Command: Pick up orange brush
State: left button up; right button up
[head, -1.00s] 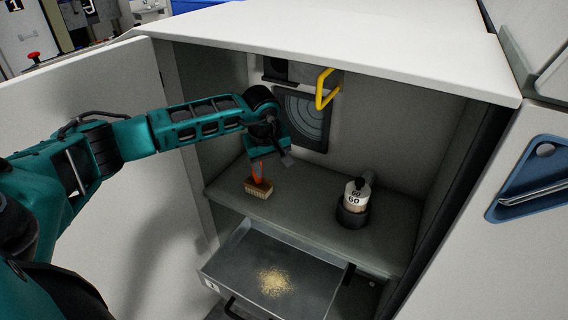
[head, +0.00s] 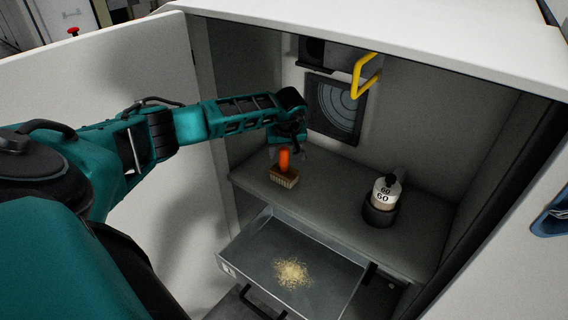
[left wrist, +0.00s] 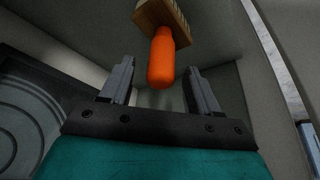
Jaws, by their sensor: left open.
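The orange brush stands on the cabinet shelf (head: 335,204), its orange handle (head: 284,160) pointing up and its pale bristle block (head: 284,179) at the bottom. My left gripper (head: 298,150) is at the handle's upper end, close to it, partly hidden under its own wrist. In the left wrist view, the orange handle (left wrist: 161,60) points toward the palm, with its end between the two open fingers. Gaps show on both sides of the handle, so the gripper is not closed on it. My right gripper is out of view.
Below, an open metal drawer (head: 330,287) holds yellowish dust (head: 292,272). A yellow handle (head: 361,78) hangs above. The cabinet walls enclose the sides.

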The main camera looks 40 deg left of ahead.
pick_arm(q)
jog(key=shift+x, duration=1.3)
jog(key=shift+c, duration=0.4)
grip_shut()
jog(key=shift+r, duration=0.1)
